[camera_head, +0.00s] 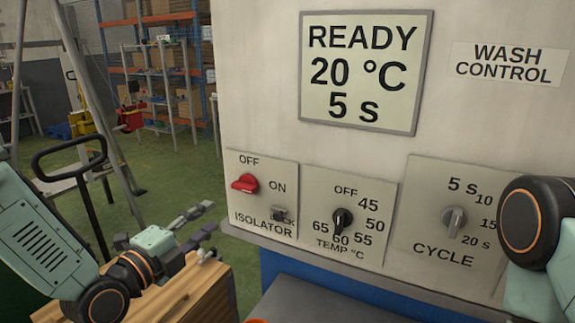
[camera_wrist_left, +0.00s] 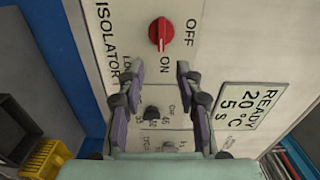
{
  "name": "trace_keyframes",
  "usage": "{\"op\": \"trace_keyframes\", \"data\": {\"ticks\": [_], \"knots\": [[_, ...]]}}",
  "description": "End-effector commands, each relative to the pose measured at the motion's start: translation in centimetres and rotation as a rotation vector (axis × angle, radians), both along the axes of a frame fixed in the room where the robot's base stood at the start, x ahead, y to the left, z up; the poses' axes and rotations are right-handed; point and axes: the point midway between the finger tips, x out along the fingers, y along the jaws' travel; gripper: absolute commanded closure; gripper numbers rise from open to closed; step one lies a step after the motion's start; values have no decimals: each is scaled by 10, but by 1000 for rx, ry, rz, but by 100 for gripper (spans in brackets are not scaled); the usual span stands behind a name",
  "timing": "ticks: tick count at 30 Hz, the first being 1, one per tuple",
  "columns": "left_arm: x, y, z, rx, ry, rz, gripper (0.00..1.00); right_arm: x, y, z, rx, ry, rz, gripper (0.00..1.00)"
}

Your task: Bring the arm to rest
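My left arm comes in from the left in the head view. Its gripper (camera_head: 212,218) is in front of and to the left of the wash control panel, apart from it. In the left wrist view the two fingers of the gripper (camera_wrist_left: 160,70) are spread with nothing between them. The red isolator knob (camera_head: 245,183) lies roughly level on its plate; it also shows beyond the fingertips in the left wrist view (camera_wrist_left: 160,34). Part of my right arm shows at the right edge of the head view; its gripper is out of view.
The display (camera_head: 361,78) reads READY, 20 °C, 5 s. The black temperature knob (camera_head: 342,221) and grey cycle knob (camera_head: 454,221) are on the panel's lower part. A wooden crate (camera_head: 190,295) stands below my left gripper. A trolley handle (camera_head: 75,150) rises behind the left arm.

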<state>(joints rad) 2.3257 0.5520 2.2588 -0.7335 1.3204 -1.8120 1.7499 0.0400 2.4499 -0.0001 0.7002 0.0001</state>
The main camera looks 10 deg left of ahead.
Motion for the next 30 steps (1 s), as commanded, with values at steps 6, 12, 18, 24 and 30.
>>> {"op": "trace_keyframes", "data": {"ticks": [6,12,18,24,30], "knots": [[-2,6,-26,-335,240,59,65,0,0,0,0,0,0,65],[-20,7,-84,-700,563,216,65,0,0,-6,0,0,0,65],[-71,4,-182,-1023,908,502,65,0,0,-25,0,0,0,65],[-156,2,-285,-1242,1175,920,65,0,0,-51,0,0,0,65],[-256,2,-368,-1249,1321,1316,65,0,0,-81,0,0,0,65]]}}
